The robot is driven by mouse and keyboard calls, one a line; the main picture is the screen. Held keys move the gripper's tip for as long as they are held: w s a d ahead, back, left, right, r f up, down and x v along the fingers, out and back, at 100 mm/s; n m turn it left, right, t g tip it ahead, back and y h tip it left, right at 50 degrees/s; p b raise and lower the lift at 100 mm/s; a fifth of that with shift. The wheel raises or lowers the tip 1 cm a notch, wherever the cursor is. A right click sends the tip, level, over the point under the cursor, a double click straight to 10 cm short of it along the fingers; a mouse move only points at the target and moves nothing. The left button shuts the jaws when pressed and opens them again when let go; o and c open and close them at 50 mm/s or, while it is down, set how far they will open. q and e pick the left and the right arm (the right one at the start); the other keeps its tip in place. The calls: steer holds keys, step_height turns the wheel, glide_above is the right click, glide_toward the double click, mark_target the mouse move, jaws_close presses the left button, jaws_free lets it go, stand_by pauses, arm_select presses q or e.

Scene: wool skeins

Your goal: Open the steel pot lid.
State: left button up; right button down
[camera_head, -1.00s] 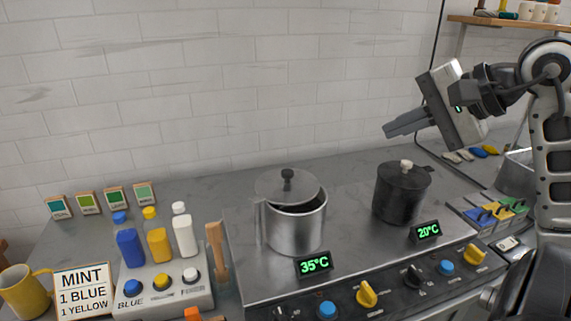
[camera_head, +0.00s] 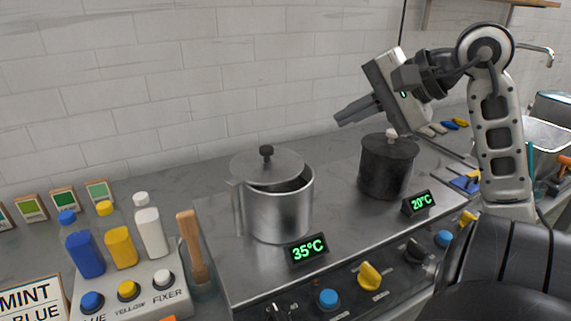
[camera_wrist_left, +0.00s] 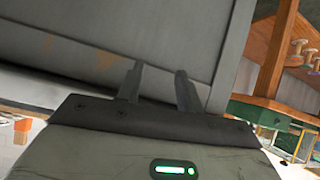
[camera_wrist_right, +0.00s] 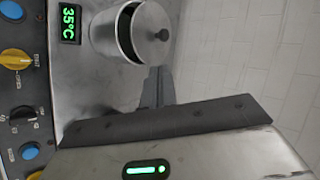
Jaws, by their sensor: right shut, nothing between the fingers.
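The steel pot (camera_head: 278,215) stands on the steel stove top behind a green 35°C display. Its round grey lid (camera_head: 262,168) with a black knob sits off-centre to the back left, leaving a dark opening at the front right. The right wrist view also shows the pot (camera_wrist_right: 108,42) and the lid (camera_wrist_right: 150,36) set off to one side. My right gripper (camera_head: 338,119) is shut and empty, in the air above and right of the pot, apart from it. My left gripper (camera_wrist_left: 160,82) shows only in its wrist view, its fingers apart with nothing between, before a grey panel.
A dark lidded pot (camera_head: 387,170) stands right of the steel pot, close below my right gripper. Bottles (camera_head: 120,245) and a wooden-handled tool (camera_head: 192,245) stand at left. Knobs (camera_head: 369,275) line the stove front. The air above the steel pot is clear.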

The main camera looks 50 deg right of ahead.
mark_target(285, 167)
steer(key=x, duration=1.4)
steer(key=shift+s+f+p, duration=0.1)
steer(key=shift+f+p, duration=0.05)
steer(key=shift+p, duration=0.25)
arm_select(q)
steer(key=shift+w+d+r, duration=0.1)
steer(key=shift+w+r, duration=0.05)
steer(key=shift+r, duration=0.05)
arm_select(e)
steer(key=shift+w+a+f, duration=0.1)
steer(key=shift+w+f, duration=0.1)
steer(key=shift+w, duration=0.4)
arm_select(q)
steer(key=shift+f, duration=0.1)
